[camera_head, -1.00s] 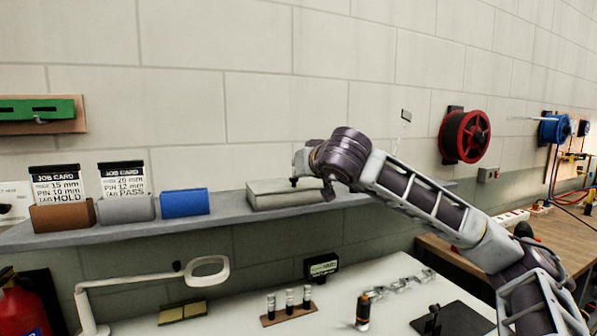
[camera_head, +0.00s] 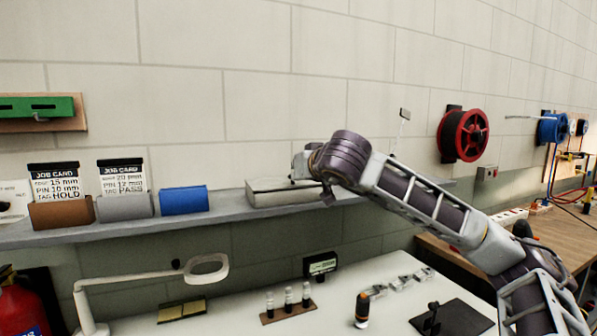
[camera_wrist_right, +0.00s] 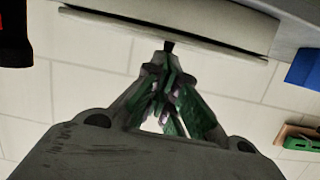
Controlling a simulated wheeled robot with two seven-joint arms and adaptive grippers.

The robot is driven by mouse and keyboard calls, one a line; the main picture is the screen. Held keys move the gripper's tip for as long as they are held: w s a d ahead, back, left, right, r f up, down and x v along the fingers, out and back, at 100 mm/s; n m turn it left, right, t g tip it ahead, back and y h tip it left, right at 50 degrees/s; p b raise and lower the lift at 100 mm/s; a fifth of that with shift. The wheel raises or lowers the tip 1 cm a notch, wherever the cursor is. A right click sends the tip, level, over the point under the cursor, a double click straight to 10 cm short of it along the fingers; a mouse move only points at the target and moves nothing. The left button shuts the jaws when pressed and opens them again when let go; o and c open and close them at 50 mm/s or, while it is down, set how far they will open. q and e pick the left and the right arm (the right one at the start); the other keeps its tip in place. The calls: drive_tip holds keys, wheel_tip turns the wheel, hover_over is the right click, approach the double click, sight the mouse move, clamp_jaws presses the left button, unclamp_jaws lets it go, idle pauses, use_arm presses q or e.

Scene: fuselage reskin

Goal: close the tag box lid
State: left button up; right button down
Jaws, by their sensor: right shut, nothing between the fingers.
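The pale grey tag box (camera_head: 275,197) sits on the wall shelf, right of the blue box. Its lid (camera_head: 262,183) lies flat over it in the head view, and my right arm hides its right part. In the right wrist view, which is upside down, the box (camera_wrist_right: 190,20) is at the top, with a thin dark seam along the lid. My right gripper (camera_wrist_right: 168,47) is shut and empty, its tips at the lid's edge. I cannot tell whether they touch it. In the head view the gripper (camera_head: 296,180) is partly hidden by its wrist. My left gripper is out of view.
The shelf (camera_head: 110,232) also holds a blue box (camera_head: 184,200), a grey card holder (camera_head: 124,206) and a brown card holder (camera_head: 62,214). Below is a white bench (camera_head: 240,318) with a magnifier lamp (camera_head: 207,268). A red reel (camera_head: 463,135) hangs on the wall at right.

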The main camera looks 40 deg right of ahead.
drive_tip(key=shift+d, duration=0.1)
drive_tip(key=v, duration=1.2)
idle(0.9)
